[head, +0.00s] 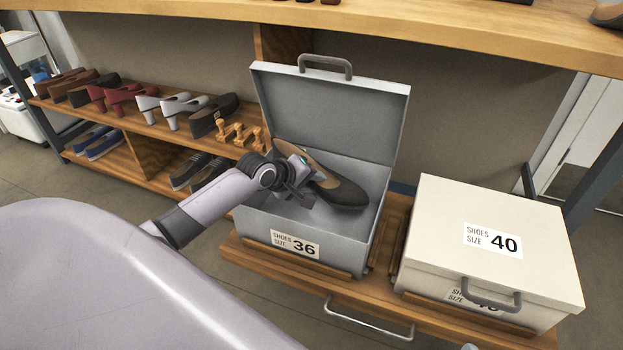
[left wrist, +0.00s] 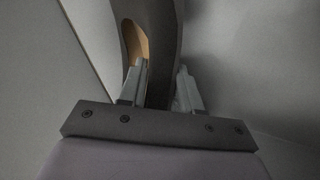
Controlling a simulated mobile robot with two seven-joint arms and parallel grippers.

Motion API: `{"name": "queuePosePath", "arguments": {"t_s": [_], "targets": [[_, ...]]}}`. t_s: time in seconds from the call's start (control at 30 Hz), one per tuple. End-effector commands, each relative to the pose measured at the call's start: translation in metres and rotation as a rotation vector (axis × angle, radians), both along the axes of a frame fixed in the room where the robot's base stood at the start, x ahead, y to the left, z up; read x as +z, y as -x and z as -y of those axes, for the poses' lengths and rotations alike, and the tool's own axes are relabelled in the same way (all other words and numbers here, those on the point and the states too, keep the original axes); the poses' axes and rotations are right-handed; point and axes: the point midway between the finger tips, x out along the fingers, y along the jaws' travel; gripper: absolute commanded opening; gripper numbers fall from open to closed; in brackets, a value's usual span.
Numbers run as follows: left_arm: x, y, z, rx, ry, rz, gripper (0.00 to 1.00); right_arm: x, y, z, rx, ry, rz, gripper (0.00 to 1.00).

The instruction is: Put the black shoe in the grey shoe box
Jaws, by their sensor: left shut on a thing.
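The black shoe (head: 341,190) has a tan inside and is in the open grey shoe box (head: 305,226), tilted, with its toe pointing right. My left gripper (head: 303,184) reaches into the box from the left and is shut on the shoe's side. In the left wrist view the two fingers (left wrist: 160,92) stand on either side of the shoe (left wrist: 163,40). I cannot tell whether the shoe touches the box floor. The box has a label reading shoes size 36, and its lid stands up at the back. My right gripper is not in view.
A closed cream box (head: 480,215) labelled size 40 stands to the right. A shelf (head: 150,120) with several shoes and wooden pieces is behind on the left. A wooden shelf (head: 420,28) runs overhead. A drawer handle (head: 368,322) sticks out below the grey box.

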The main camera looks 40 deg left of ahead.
Motion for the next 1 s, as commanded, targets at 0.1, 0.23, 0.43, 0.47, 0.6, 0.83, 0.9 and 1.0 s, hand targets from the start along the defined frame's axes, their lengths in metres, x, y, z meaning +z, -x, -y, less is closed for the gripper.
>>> {"name": "queuePosePath", "arguments": {"t_s": [0.1,0.23,0.43,0.47,0.6,0.83,0.9,1.0], "targets": [[-0.002,0.0,0.0,0.0,0.001,0.003,0.0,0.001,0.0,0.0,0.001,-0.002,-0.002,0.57],[-0.003,0.0,0.0,-0.001,-0.001,0.0,0.46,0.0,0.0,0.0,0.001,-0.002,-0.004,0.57],[-0.003,0.0,0.0,0.0,-0.001,0.001,0.59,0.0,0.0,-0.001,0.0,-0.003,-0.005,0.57],[-0.003,0.0,0.0,0.0,-0.001,0.001,0.59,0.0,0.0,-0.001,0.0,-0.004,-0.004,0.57],[-0.002,0.0,0.0,0.0,-0.001,0.002,0.59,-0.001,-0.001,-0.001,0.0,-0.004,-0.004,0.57],[0.021,0.01,-0.002,-0.001,-0.002,0.0,0.59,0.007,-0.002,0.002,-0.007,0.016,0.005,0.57],[0.03,0.019,-0.004,-0.002,-0.003,0.0,0.59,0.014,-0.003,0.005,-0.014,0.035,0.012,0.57],[0.042,0.034,-0.007,-0.001,-0.002,-0.001,0.59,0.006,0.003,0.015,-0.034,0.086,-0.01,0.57]]}}
